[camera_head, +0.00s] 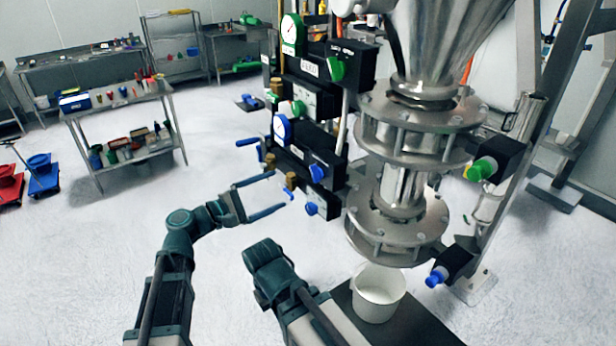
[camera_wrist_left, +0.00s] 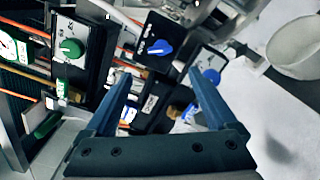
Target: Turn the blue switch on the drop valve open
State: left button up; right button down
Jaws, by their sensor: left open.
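Blue knobs sit on the black control boxes. In the head view an upper blue knob (camera_head: 318,172) and a lower blue knob (camera_head: 311,208) show; I cannot tell which is the drop valve switch. The left wrist view shows one blue knob (camera_wrist_left: 160,48) on a black panel and another blue knob (camera_wrist_left: 211,75) on a grey-faced panel. My left gripper (camera_head: 279,190) is open and empty, just left of the lower boxes. Its fingers (camera_wrist_left: 161,78) also frame the panels in the left wrist view, apart from the knobs. My right gripper is not in view.
A steel sifter column (camera_head: 405,185) stands right of the boxes, above a white bucket (camera_head: 378,293). A green knob (camera_head: 337,68) is on the upper box. Another blue knob (camera_head: 436,278) is at lower right. Brass fittings (camera_head: 290,181) stick out near my left gripper.

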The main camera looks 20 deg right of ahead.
aim_at(312, 175)
pick_arm(q)
jog(key=x, duration=1.1)
jog(key=shift+d, duration=0.3)
jog(key=shift+c, duration=0.3)
